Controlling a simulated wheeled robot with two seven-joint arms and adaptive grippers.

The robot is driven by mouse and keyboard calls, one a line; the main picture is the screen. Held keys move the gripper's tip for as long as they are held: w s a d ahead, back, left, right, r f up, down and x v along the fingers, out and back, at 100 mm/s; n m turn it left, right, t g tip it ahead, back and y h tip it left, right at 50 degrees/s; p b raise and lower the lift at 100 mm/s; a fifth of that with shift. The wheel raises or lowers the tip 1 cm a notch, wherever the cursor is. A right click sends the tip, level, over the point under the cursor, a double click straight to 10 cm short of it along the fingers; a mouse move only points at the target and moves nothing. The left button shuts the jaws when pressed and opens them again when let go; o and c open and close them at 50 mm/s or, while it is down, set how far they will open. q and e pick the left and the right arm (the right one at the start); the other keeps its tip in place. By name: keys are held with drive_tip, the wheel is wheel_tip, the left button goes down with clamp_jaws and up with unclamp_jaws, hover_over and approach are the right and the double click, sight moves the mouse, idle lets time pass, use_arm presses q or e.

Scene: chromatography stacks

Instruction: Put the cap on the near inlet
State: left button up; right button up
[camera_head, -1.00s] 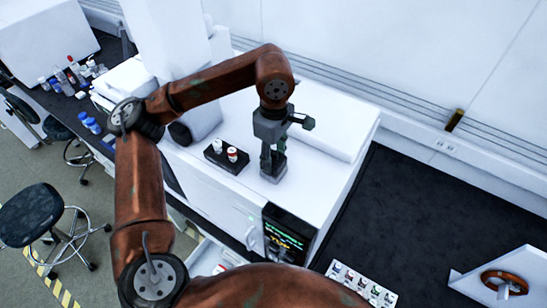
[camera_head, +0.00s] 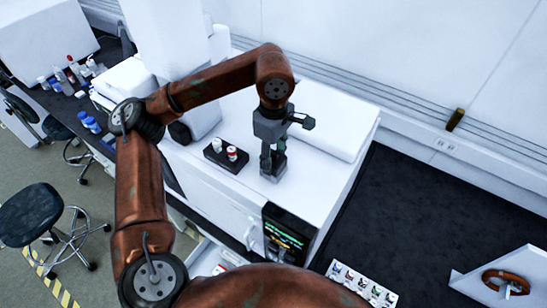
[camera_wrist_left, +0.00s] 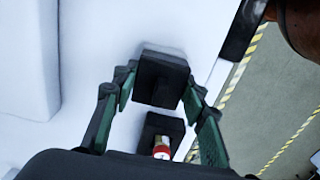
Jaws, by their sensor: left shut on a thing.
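My left gripper (camera_head: 272,156) is low over the white instrument top (camera_head: 305,185), shut on a dark block (camera_head: 273,172). In the left wrist view the green fingers of the gripper (camera_wrist_left: 160,85) stand on either side of the dark block (camera_wrist_left: 162,68). I cannot tell for sure that this block is the cap. Left of it in the head view, apart from it, a small black tray (camera_head: 221,163) holds a white piece (camera_head: 217,145) and a red-and-white piece (camera_head: 232,153). The inlets cannot be made out. My right gripper is not in view.
A white raised cover (camera_head: 330,120) lies behind and right of the gripper. A lit display (camera_head: 284,238) is on the instrument front. A card with small pictures (camera_head: 360,283) lies on the dark bench (camera_head: 430,220), whose middle is clear. A stool (camera_head: 30,213) stands left.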

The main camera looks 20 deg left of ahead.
use_arm(q)
drive_tip(key=o, duration=1.1)
drive_tip(key=shift+o, duration=0.2)
drive_tip(key=shift+o, duration=0.3)
drive_tip(key=o, duration=1)
drive_tip(key=shift+o, duration=0.2)
drive_tip(key=shift+r, duration=0.1)
